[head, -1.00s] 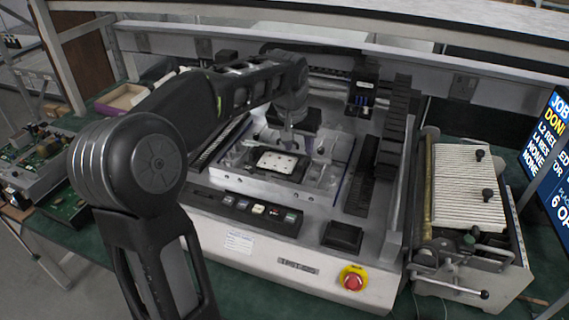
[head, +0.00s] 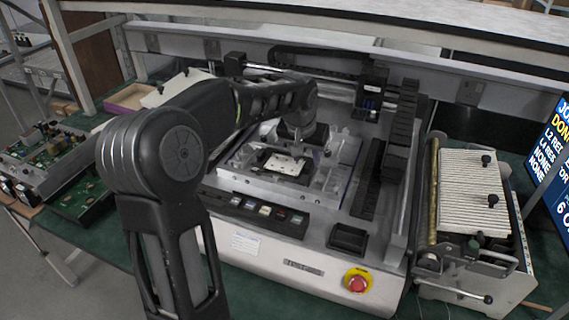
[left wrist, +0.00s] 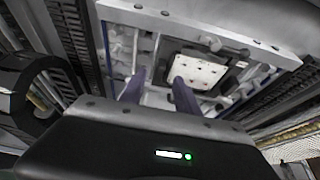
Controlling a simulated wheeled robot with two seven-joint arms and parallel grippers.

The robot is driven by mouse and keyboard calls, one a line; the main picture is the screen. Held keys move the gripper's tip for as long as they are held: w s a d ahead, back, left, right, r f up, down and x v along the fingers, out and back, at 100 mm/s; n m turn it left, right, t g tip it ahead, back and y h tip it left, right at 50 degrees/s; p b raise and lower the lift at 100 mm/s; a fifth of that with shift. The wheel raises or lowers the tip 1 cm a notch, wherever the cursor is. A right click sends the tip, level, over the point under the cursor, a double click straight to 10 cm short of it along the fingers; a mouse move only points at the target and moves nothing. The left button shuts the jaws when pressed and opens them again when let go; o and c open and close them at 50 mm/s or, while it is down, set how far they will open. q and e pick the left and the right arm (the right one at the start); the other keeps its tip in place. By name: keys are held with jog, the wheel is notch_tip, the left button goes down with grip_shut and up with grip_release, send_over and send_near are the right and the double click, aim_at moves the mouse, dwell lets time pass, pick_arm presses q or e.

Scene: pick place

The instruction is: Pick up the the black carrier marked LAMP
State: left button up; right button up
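A black carrier (head: 268,169) with a white panel in it lies flat in the metal fixture of the machine. It also shows in the left wrist view (left wrist: 174,62), just beyond the fingers. I cannot read any LAMP marking on it. My left gripper (left wrist: 160,92) is open and empty, its two dark fingers apart. In the head view the left gripper (head: 300,147) hangs over the fixture at the carrier's far side, and its tips are hard to make out. I cannot tell whether it touches the carrier. My right gripper is in neither view.
The machine's metal rails (head: 340,190) surround the fixture. A black cable chain (head: 400,130) stands to the right. A red stop button (head: 357,282) is on the front panel. A ribbed unit (head: 468,190) stands at right, circuit boards (head: 75,148) at left.

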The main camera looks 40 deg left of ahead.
aim_at(308, 165)
pick_arm(q)
jog(key=x, duration=0.3)
jog(key=shift+w+f+p, duration=0.15)
jog(key=shift+f+p, duration=0.15)
jog(key=shift+p, duration=0.05)
jog(key=shift+c, duration=0.2)
grip_shut()
dwell(0.5)
